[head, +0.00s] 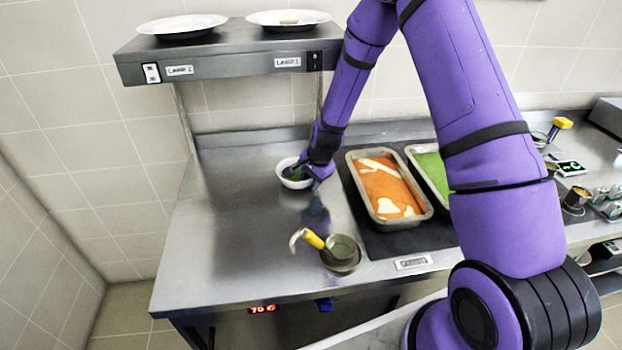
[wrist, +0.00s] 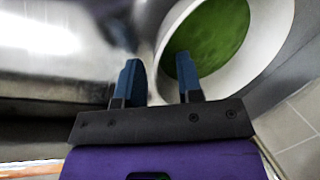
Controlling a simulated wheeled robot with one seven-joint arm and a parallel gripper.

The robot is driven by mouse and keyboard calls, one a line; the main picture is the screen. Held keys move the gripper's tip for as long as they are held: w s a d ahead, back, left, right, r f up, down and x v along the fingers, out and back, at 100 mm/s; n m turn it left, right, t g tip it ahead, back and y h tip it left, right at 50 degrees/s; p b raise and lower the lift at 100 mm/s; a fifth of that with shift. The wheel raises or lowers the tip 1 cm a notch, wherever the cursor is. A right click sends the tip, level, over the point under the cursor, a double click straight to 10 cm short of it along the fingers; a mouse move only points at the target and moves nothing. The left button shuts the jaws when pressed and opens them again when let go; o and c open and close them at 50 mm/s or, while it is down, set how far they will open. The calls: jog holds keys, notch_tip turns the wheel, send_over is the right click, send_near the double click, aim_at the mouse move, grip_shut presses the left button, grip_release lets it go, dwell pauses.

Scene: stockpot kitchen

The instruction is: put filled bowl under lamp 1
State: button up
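The white bowl (head: 281,172) holds green food and stands on the steel counter, below and in front of the lamp 1 end of the shelf. My gripper (head: 306,174) is at the bowl's right side in the head view and partly hides it. In the wrist view the bowl (wrist: 262,72) and its green filling show close up. My gripper (wrist: 159,78) has its fingers apart, one over the bowl's inside and one outside the rim, with a gap visible between them. The lamp 1 label (head: 287,62) is on the shelf's right part, the lamp 2 label (head: 180,70) on its left.
Two white plates (head: 182,24) (head: 288,17) lie on the shelf top. Trays of orange food (head: 384,212) and green food (head: 419,150) stand right of the bowl. The counter's left part (head: 225,225) is clear.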

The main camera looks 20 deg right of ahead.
jog(key=s+d+r+n, duration=0.15)
jog(key=s+r, duration=0.35)
jog(key=r, duration=0.6)
jog(key=s+r+n+t, duration=0.1)
jog(key=s+r+n, duration=0.3)
jog(key=r, duration=0.6)
jog(key=s+d+r+n, duration=0.1)
jog(key=s+r, duration=0.5)
jog(key=r, duration=0.5)
jog(key=s+d+r+n+h, duration=0.1)
jog(key=s+r+n, duration=0.2)
jog(key=s, duration=0.8)
jog(key=s+d+r+n+t, duration=0.1)
jog(key=s+r+n, duration=0.2)
jog(key=s, duration=0.7)
notch_tip(320, 180, up, 3)
jog(key=shift+s+f+h, duration=0.15)
jog(key=shift+s+h, duration=0.25)
jog(key=shift+c, duration=0.5)
